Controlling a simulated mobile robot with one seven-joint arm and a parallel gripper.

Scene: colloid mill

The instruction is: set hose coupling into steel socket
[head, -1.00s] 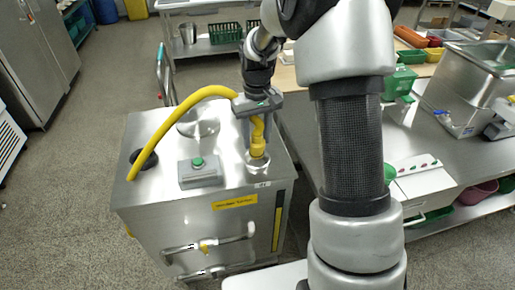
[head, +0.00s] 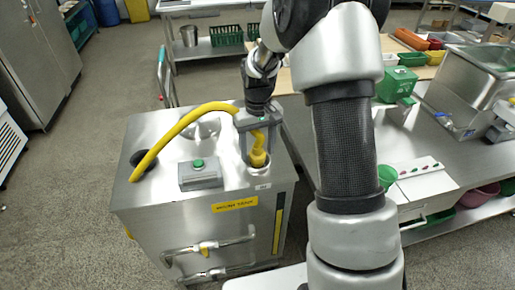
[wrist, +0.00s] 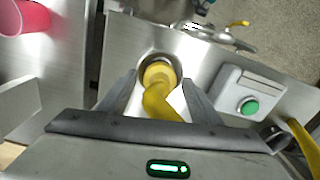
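The yellow hose coupling (head: 258,158) sits upright in the round steel socket (head: 259,170) at the right front of the steel cabinet top. In the wrist view, the coupling (wrist: 159,75) lies inside the socket's ring (wrist: 175,63), looking roughly centred. Its exact seating depth is hidden. The yellow hose (head: 187,121) arches left from it. My gripper (head: 258,146) is above the socket, its fingers on either side of the coupling. In the wrist view, gaps show between both fingers of my gripper (wrist: 160,78) and the coupling; it looks open.
A grey box with a green button (head: 200,174) stands left of the socket on the steel cabinet (head: 150,195). Pipe handles (head: 207,247) stick out from the cabinet's front. A steel worktable (head: 440,165) with containers stands at the right.

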